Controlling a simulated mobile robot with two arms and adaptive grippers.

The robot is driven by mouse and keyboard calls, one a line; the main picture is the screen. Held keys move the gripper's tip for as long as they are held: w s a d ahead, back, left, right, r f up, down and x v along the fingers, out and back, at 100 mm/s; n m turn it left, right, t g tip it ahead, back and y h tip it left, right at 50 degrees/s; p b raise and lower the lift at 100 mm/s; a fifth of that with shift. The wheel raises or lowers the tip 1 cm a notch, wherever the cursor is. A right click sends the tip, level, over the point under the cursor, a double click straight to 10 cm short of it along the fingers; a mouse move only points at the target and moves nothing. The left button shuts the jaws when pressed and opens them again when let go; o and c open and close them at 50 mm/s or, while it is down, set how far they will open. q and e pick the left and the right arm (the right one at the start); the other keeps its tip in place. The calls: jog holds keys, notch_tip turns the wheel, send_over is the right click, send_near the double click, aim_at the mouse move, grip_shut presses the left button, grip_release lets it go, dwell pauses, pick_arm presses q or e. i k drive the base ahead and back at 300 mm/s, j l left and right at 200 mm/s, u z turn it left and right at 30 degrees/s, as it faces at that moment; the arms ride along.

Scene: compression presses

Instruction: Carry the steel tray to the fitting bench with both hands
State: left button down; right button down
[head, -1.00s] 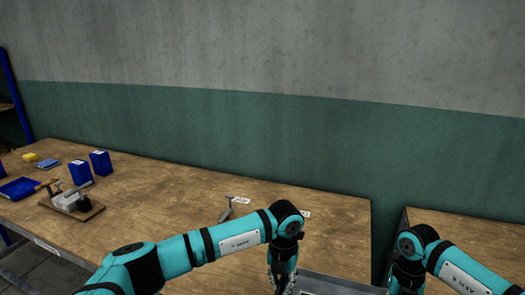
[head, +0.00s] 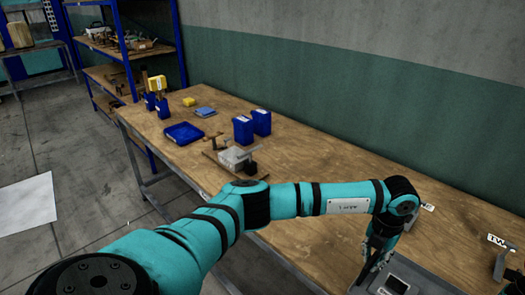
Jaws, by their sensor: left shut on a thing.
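The steel tray (head: 428,283) shows only in part at the lower right of the head view, cut off by the bottom edge. A small dark-and-grey item shows at its left end. My left gripper (head: 370,274) points down at the tray's left end and is shut on it. The fingertips are small and partly dark in the picture. A long wooden-topped bench (head: 310,165) runs behind the tray along the wall.
On the bench are a blue tray (head: 184,133), blue bins (head: 243,130), a yellow block (head: 189,101) and a clamp-like fixture on a board (head: 234,157). A grey tool (head: 501,262) stands at the right.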

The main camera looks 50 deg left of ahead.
aim_at(331, 228)
jog(key=i+j, duration=0.1)
jog(key=j, duration=0.3)
jog(key=i+j, duration=0.1)
jog(key=j, duration=0.3)
jog(key=i+j, duration=0.1)
jog(key=j, duration=0.3)
jog(key=i+j, duration=0.1)
jog(key=j, duration=0.3)
